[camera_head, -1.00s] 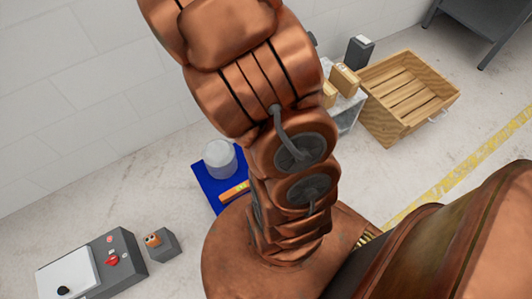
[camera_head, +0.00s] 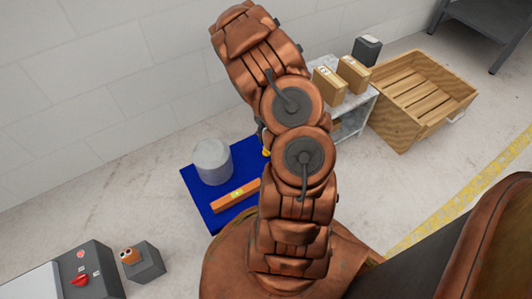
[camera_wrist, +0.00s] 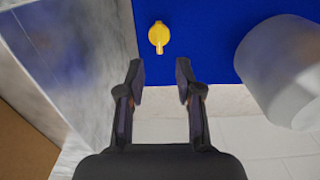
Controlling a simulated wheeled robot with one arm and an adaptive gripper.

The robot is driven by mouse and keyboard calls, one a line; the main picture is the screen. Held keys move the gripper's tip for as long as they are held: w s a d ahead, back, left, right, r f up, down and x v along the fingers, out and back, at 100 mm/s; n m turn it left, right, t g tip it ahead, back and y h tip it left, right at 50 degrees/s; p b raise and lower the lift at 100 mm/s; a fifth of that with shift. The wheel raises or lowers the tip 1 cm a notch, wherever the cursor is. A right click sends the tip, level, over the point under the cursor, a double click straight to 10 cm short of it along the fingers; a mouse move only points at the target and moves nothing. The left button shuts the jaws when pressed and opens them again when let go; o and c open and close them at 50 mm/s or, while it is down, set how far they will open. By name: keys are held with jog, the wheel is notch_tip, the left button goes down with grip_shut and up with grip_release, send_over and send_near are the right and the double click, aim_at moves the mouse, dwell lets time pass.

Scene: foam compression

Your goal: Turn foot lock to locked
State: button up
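A small yellow knob (camera_wrist: 159,36) with a round body and a narrow tab toward the bottom of the picture shows against a blue surface (camera_wrist: 205,35) in the wrist view. It may be the foot lock; I see no marks for locked or unlocked. In the head view a bit of yellow (camera_head: 266,152) shows at the edge of my arm, over the blue mat (camera_head: 197,197). My gripper (camera_wrist: 160,80) is open and empty, its fingers apart, below the knob in the wrist view and not touching it. My arm hides the gripper in the head view.
A pale cylinder (camera_head: 212,160) and an orange level (camera_head: 236,194) are on the mat. The cylinder is close on the right in the wrist view (camera_wrist: 285,70). A marble-like stand (camera_head: 357,112) with boxes, a wooden crate (camera_head: 425,100) and a control box (camera_head: 85,272) are nearby.

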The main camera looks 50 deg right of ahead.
notch_tip(320, 180, down, 8)
jog(key=b, duration=0.2)
jog(key=shift+f+b, duration=0.2)
jog(key=shift+b, duration=0.15)
jog(key=shift+c, duration=0.3)
grip_shut()
